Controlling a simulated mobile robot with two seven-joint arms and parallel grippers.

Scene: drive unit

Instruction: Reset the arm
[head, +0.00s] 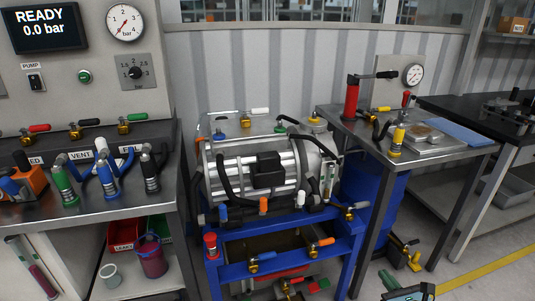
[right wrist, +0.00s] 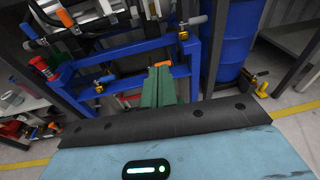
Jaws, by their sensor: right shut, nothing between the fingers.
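My right gripper (head: 413,263) shows at the bottom right of the head view, low in front of the drum and the steel table. In the right wrist view its green fingers (right wrist: 158,86) lie together, shut with nothing between them. They point towards the blue frame (right wrist: 190,62) of the drive unit and overlap it in the picture; I cannot tell the exact gap. The drive unit (head: 240,165), a silver cylinder with black hoses, sits on the blue frame (head: 283,232) in the head view. My left gripper is not in view.
A control bench (head: 85,132) with hose couplings stands on the left. A steel table (head: 455,152) with a red hand pump (head: 351,100) stands on the right, a blue drum (head: 385,200) beneath it. Floor is open at the lower right.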

